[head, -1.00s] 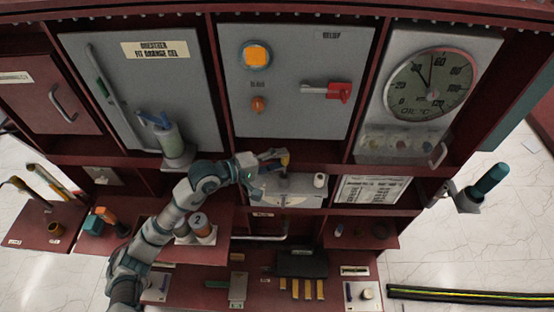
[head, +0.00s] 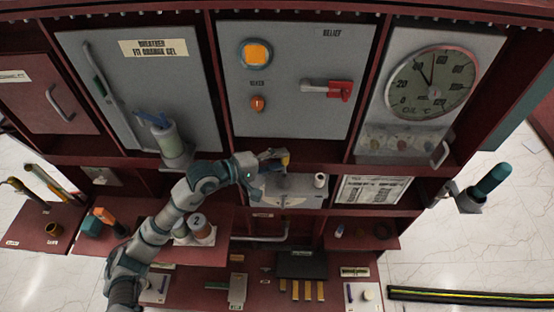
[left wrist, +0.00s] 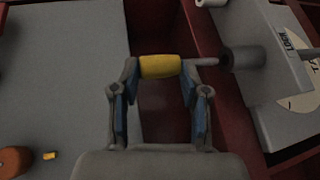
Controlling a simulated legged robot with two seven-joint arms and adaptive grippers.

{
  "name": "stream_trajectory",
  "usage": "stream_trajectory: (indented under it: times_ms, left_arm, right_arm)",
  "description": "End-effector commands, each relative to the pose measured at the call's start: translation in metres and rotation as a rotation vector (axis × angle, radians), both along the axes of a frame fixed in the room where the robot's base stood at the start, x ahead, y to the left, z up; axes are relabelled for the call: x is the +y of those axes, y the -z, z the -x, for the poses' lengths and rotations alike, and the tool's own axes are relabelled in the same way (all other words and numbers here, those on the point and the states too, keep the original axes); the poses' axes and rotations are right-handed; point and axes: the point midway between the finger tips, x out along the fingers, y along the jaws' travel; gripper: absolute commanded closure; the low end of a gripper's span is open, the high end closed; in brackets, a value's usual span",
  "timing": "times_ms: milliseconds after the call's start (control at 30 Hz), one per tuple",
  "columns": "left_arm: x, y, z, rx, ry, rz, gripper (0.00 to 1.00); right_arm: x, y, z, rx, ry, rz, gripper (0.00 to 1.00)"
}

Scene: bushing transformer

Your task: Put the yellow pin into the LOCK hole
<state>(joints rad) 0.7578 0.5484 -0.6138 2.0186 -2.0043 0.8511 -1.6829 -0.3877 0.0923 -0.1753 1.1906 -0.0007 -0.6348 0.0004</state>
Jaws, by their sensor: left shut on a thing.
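My left gripper (head: 272,162) is shut on the yellow pin (head: 285,161), in front of the grey shelf unit in the middle of the cabinet. In the left wrist view, the gripper (left wrist: 160,72) pinches the pin's yellow handle (left wrist: 160,66) between its two fingertips. The pin's thin metal shaft (left wrist: 204,62) points right at a grey cylindrical socket (left wrist: 243,59) with a dark mouth. The shaft tip is at the mouth; I cannot tell whether it is inside. A LOCK label (left wrist: 291,43) is on the plate beside the socket. My right gripper is out of view.
Above is a grey panel (head: 290,55) with a red-handled RELIEF lever (head: 328,88). A white cylinder (head: 319,180) stands right of the gripper on the grey unit (head: 297,199). A dial gauge (head: 433,82) is upper right. Lower shelves hold several loose parts.

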Motion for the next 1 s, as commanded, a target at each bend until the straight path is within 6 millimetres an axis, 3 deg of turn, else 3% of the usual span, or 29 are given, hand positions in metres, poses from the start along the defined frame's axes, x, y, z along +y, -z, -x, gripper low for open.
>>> stream_trajectory:
  times_ms: [1000]
  left_arm:
    - [0.0001, -0.0008, 0.0001, -0.004, 0.0, 0.007, 0.95]
  right_arm:
    - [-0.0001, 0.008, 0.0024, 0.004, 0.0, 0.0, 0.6]
